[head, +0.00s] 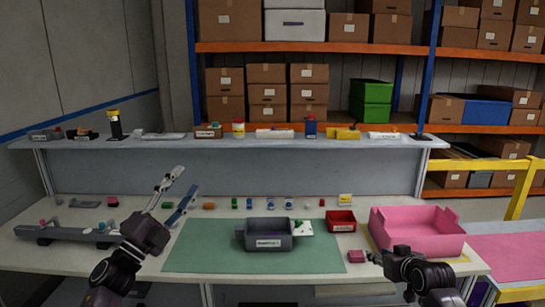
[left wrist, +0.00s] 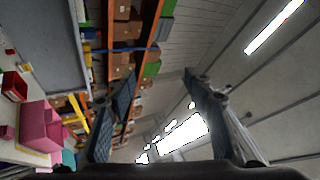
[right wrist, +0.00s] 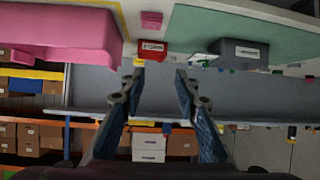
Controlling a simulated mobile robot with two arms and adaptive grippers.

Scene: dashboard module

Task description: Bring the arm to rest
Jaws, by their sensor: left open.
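My left gripper (head: 187,178) is raised over the left part of the table, its fingers pointing up and to the right. In the left wrist view its two fingers (left wrist: 158,75) stand wide apart with nothing between them. My right gripper (head: 385,257) is low at the front right, near the pink bin (head: 418,250). In the right wrist view its fingers (right wrist: 160,72) are apart and empty. A grey bin (head: 265,242) stands on the green mat (head: 205,252), with a white piece (head: 303,228) at its right side.
A red bin (head: 341,223) and a small pink block (head: 356,256) are near the pink bin. Several small parts lie in a row behind the mat. A long grey part (head: 70,235) lies at the left. A raised shelf (head: 230,147) runs along the back. The mat's left half is clear.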

